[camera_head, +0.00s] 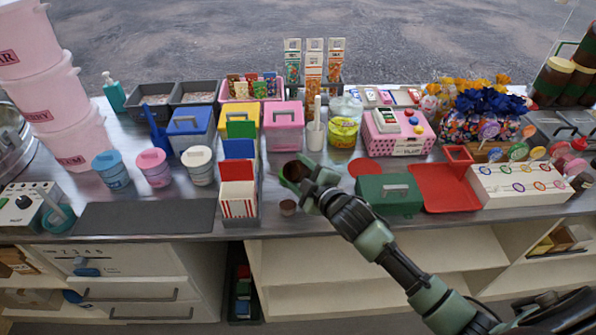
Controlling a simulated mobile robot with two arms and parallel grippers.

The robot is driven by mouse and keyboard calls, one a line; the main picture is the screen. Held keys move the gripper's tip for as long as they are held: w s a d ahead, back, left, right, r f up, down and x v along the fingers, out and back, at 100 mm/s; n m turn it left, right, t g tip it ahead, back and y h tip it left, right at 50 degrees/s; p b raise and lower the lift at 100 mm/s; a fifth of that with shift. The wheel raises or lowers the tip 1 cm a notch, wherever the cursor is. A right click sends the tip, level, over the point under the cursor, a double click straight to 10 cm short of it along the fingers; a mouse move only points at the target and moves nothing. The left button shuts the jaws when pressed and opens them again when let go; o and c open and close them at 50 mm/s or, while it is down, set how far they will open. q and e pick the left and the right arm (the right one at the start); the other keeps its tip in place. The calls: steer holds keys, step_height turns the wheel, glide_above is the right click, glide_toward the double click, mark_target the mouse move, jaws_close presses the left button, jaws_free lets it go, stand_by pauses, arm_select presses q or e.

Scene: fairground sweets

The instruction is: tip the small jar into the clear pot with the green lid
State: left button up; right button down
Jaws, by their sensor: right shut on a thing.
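My right gripper (301,180) is shut on a small round vessel (293,170) with a dark reddish-brown inside, above the middle of the counter. Its mouth faces partly towards the camera, so it looks tilted; the fingers hide part of it. I take it to be the small jar. A small brown round pot (287,208) stands below it near the front edge. My left gripper is not in view.
Coloured tubs, lidded boxes and a red-striped carton (239,200) stand left of the gripper. A dark green box (388,193) and a red tray (444,188) are on the right. The dark mat (145,216) is bare.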

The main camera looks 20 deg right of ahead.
mark_target(294, 180)
steer(key=shift+s+a+r+p, duration=0.1)
steer(key=shift+s+r+p, duration=0.05)
steer(key=shift+r+p, duration=0.2)
steer(key=s+m+p, duration=0.1)
steer(key=s+a+m+g+y, duration=0.1)
steer(key=m, duration=0.1)
steer(key=shift+r+g+p, duration=0.15)
steer(key=shift+g+p, duration=0.15)
steer(key=shift+p, duration=0.1)
steer(key=shift+s+a+m+g+y, duration=0.2)
steer(key=shift+s+m+g+y, duration=0.15)
steer(key=shift+m, duration=0.2)
steer(key=shift+s+a+m+g+y, duration=0.15)
steer(key=shift+s+a+m+y, duration=0.1)
steer(key=shift+m+y, duration=0.25)
steer(key=shift+s+a+r+m+g+y, duration=0.1)
steer(key=shift+s+a+m+g+y, duration=0.2)
steer(key=shift+s+m+y, duration=0.45)
steer(key=shift+w+h, duration=0.15)
steer(key=shift+h, duration=0.15)
